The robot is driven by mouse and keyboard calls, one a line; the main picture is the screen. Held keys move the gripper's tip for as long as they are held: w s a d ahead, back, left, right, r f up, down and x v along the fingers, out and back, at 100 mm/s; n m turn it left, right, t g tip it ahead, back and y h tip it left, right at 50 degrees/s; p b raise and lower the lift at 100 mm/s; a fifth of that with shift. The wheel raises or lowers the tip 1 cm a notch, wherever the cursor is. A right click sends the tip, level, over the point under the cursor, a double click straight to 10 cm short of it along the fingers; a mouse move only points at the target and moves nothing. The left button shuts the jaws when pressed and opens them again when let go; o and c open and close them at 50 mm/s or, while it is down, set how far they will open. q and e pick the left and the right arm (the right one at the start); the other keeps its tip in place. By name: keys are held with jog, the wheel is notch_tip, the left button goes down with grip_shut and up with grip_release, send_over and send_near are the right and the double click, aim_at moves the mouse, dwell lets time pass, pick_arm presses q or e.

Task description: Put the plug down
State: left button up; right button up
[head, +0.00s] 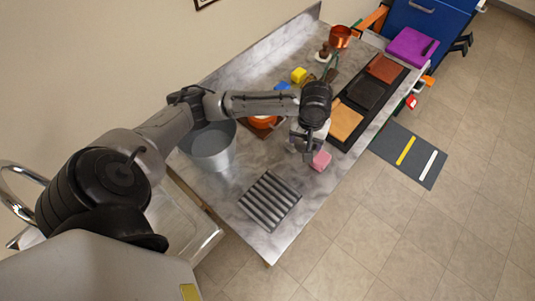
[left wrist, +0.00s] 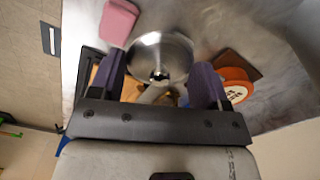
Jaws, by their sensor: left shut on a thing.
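My left gripper (head: 308,143) is over the marble worktop, just beside a pink block (head: 320,160). In the left wrist view the two dark purple fingers (left wrist: 159,60) stand on either side of a shiny round metal piece (left wrist: 160,48), which I take to be the plug. The gripper is shut on it. The pink block also shows in the left wrist view (left wrist: 118,22), apart from the fingers. The underside of the plug is hidden, so I cannot tell whether it touches the worktop. My right gripper is not in view.
A black tray (head: 345,142) with coloured pads lies to the right. A copper pot (head: 340,36) is at the far end.

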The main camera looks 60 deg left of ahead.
pick_arm(q)
send_over(268, 150)
notch_tip(268, 150, down, 7)
jog(key=shift+s+f+b, duration=0.1)
jog(key=shift+f+b, duration=0.05)
jog(key=shift+b, duration=0.15)
jog(key=shift+d+f, duration=0.1)
jog(key=shift+f, duration=1.95)
jog(key=shift+f, duration=0.1)
jog(key=o, duration=0.9)
jog(key=shift+b, duration=0.3)
notch_tip(268, 150, up, 12)
jog(key=shift+r+p, duration=0.15)
jog(key=shift+p, duration=0.6)
